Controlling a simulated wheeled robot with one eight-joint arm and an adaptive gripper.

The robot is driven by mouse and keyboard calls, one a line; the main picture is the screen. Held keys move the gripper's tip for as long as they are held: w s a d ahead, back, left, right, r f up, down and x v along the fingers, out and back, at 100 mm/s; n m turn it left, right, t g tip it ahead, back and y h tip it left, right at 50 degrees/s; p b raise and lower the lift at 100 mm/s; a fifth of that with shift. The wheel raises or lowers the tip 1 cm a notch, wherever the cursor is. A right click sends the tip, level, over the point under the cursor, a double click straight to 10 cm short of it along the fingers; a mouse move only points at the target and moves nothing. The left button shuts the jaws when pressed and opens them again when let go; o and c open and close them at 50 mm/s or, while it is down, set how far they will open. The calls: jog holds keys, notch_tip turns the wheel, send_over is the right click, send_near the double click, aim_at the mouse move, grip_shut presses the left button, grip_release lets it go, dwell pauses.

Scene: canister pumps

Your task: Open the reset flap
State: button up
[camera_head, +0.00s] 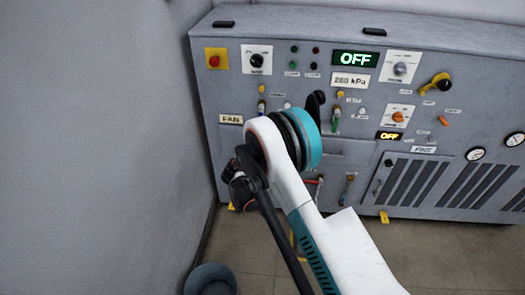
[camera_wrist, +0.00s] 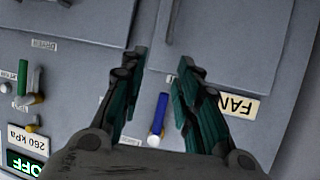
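No label that I can read says reset, so I cannot tell for certain which part is the reset flap. In the wrist view, which is upside down, a flat grey panel (camera_wrist: 232,40) lies beyond my fingertips, with a dark narrow strip at its left edge. A second grey panel (camera_wrist: 95,18) lies left of it; both look closed. My gripper (camera_wrist: 163,62) is open, its teal-padded fingers apart and nothing gripped. A blue-handled lever (camera_wrist: 159,113) shows between the fingers; I cannot tell the depth gap. In the head view my arm hides the gripper's fingertips and the panel behind.
The grey console (camera_head: 285,25) carries a red stop button (camera_head: 214,61), knobs, levers and OFF displays. A FAN label (camera_head: 230,119) also shows right of my fingers in the wrist view (camera_wrist: 238,105). A wall (camera_head: 90,130) stands close at left. Floor is clear at lower right.

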jog(key=f+b+x, duration=0.1)
jog(key=b+x, duration=0.1)
jog(key=x, duration=0.5)
jog(key=s+a+f+b+x, duration=0.1)
jog(key=b+x, duration=0.1)
jog(key=x, duration=0.4)
jog(key=shift+w+a+f+b, duration=0.2)
jog(key=shift+w+f+b, duration=0.2)
jog(key=shift+f, duration=0.15)
grip_shut()
